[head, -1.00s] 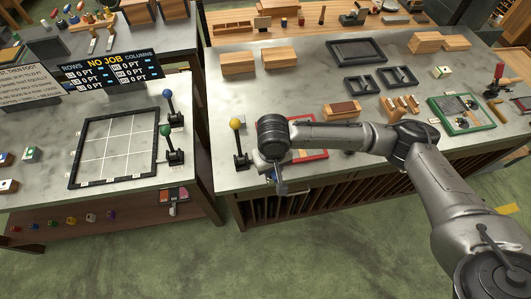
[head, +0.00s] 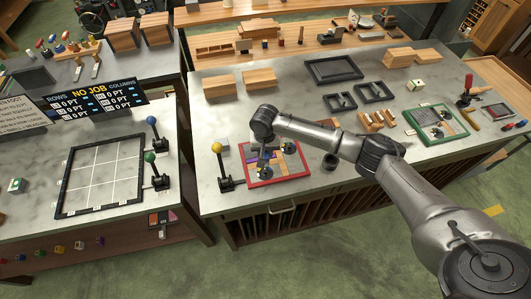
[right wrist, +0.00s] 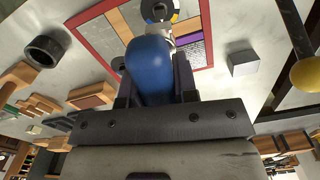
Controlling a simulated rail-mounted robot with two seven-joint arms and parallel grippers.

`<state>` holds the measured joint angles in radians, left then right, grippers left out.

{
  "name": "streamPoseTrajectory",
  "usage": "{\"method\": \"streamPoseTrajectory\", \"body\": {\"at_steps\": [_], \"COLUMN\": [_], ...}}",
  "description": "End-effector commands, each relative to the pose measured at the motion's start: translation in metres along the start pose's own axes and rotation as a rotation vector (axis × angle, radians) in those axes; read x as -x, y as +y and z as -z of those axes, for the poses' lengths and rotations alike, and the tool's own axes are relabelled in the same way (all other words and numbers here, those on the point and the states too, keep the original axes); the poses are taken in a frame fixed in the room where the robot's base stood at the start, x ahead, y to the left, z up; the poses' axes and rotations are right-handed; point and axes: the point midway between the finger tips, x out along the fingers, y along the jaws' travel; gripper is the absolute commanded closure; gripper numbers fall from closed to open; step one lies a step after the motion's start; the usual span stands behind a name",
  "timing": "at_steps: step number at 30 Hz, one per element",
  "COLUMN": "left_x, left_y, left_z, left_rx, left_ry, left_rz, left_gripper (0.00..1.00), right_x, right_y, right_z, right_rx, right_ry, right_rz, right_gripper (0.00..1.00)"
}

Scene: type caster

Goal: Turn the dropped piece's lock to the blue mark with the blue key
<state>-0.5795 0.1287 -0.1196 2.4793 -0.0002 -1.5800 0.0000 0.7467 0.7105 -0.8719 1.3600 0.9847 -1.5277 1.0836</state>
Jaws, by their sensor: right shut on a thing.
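My right gripper (head: 264,165) hangs over the red-framed tray (head: 277,180). In the right wrist view, my right gripper (right wrist: 155,95) is shut on the blue key (right wrist: 150,68), whose rounded blue handle points toward the camera. Beyond the handle lies a dark round lock piece with pale and yellow parts (right wrist: 158,10), among coloured panels inside the red frame (right wrist: 208,40). My left gripper is not in view.
A yellow-knobbed lever (head: 223,148) stands just left of the tray. A dark round cup (head: 330,161) stands to its right. A green-framed tray (head: 437,125) and dark empty frames (head: 333,70) are farther off. A gap separates this bench from the left grid table.

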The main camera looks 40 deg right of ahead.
Motion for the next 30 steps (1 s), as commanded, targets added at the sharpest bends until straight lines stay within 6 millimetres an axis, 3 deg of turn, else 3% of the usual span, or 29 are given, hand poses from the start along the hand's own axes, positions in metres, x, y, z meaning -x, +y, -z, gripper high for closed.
{"method": "streamPoseTrajectory", "body": {"at_steps": [8,14,18,30], "left_x": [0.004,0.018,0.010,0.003], "left_y": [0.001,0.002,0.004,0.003], "left_z": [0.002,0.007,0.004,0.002], "left_rx": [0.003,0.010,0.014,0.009], "left_ry": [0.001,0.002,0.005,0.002], "left_rz": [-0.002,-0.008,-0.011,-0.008], "left_gripper": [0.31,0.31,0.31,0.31], "right_x": [0.002,0.005,-0.014,-0.039], "right_y": [0.000,0.000,0.000,0.000], "right_z": [0.000,-0.001,-0.001,0.000], "right_rx": [0.000,-0.001,0.000,0.000], "right_ry": [0.000,-0.001,-0.001,0.000], "right_rz": [0.000,0.000,0.001,0.001], "right_gripper": [1.00,1.00,1.00,1.00]}}
